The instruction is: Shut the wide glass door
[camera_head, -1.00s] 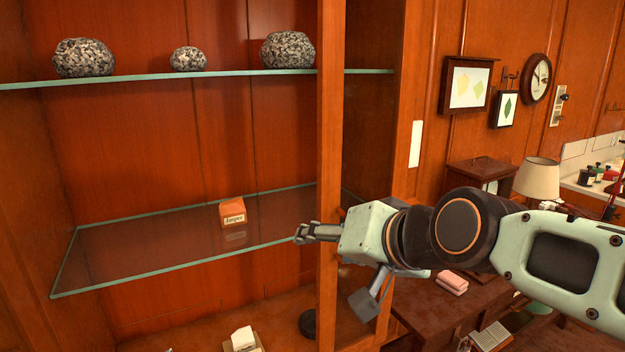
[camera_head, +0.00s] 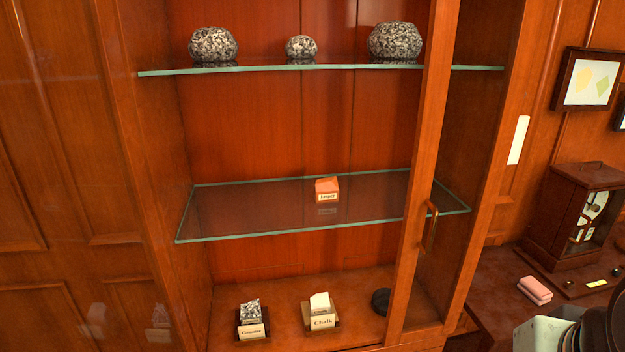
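The glass-fronted cabinet has a wooden door stile (camera_head: 424,170) standing in front of its right part. A brass-coloured bar handle (camera_head: 428,227) is on the stile. A gap shows between the stile and the cabinet's right post (camera_head: 490,190), so the door looks partly open. Its clear glass is hard to make out; faint reflections of specimens show at lower left. Only a pale wrist part of my arm and dark joints show at the bottom right corner, well apart from the handle. My gripper's fingers are outside the picture.
Inside, an upper glass shelf (camera_head: 270,70) holds speckled stones, and a lower one (camera_head: 250,228) holds an orange jasper block (camera_head: 327,188). Labelled specimens (camera_head: 321,312) and a dark disc (camera_head: 381,301) stand on the cabinet floor. A desk with a wooden case (camera_head: 570,215) and pink bundle (camera_head: 534,290) is at right.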

